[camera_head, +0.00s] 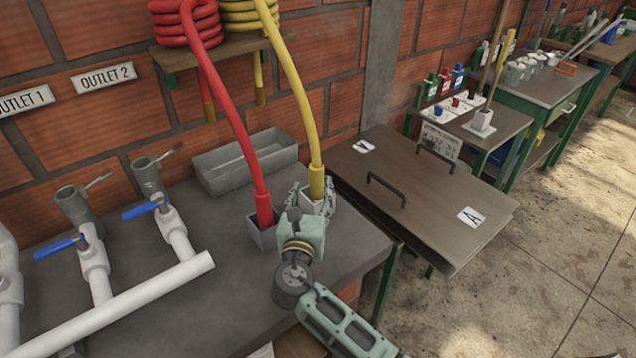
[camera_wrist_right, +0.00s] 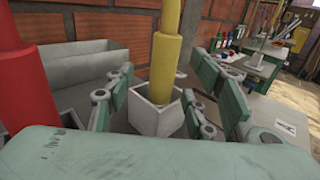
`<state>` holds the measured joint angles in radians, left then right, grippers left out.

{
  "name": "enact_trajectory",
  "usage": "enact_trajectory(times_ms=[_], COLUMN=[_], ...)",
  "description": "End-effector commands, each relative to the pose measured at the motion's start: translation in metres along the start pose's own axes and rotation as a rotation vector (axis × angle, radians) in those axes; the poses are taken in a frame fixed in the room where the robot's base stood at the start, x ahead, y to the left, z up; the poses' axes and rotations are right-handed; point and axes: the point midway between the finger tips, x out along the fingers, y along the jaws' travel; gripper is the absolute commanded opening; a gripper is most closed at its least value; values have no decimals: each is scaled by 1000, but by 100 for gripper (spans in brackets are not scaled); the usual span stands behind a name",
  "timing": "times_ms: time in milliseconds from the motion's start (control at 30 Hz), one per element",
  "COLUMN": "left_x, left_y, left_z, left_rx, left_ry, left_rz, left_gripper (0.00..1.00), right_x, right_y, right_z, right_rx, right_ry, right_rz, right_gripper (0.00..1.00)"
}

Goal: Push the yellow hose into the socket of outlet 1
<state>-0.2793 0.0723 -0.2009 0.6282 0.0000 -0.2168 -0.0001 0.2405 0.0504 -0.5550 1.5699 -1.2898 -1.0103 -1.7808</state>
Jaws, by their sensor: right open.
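The yellow hose (camera_head: 304,110) hangs from a coil on the wall shelf, and its lower end stands in a small grey square holder on the bench. The holder (camera_wrist_right: 157,117) shows in the right wrist view with the hose end (camera_wrist_right: 160,69) upright in it. My right gripper (camera_head: 313,198) is open, with its fingers on either side of the hose end and holder. Whether the fingers touch the hose cannot be told. The outlet 1 sign (camera_head: 25,100) is on the wall at the far left. Two grey sockets (camera_head: 75,203) (camera_head: 147,174) stand on white pipes with blue valve handles. My left gripper is not in view.
The red hose (camera_head: 240,140) stands in its own holder (camera_head: 262,236), close left of my right gripper. A grey trough (camera_head: 245,162) lies behind. A lidded brown table (camera_head: 440,205) stands to the right. A white pipe (camera_head: 130,302) crosses the bench at the front left.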

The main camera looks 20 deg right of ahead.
Motion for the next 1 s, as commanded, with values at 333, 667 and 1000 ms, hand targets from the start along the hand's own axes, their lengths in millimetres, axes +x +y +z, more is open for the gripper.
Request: enact_trajectory(times_ms=[333, 667, 1000], left_x=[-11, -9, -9], left_y=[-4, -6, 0], left_z=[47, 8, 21], left_rx=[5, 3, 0], left_ry=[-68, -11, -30], left_rz=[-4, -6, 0], left_gripper=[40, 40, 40], right_x=[48, 60, 60], right_y=[-6, -5, -5], right_z=[4, 2, 3], right_rx=[-1, 2, 2], right_ry=[0, 2, 2], right_rz=[-2, 0, 0], right_gripper=[50, 50, 24])
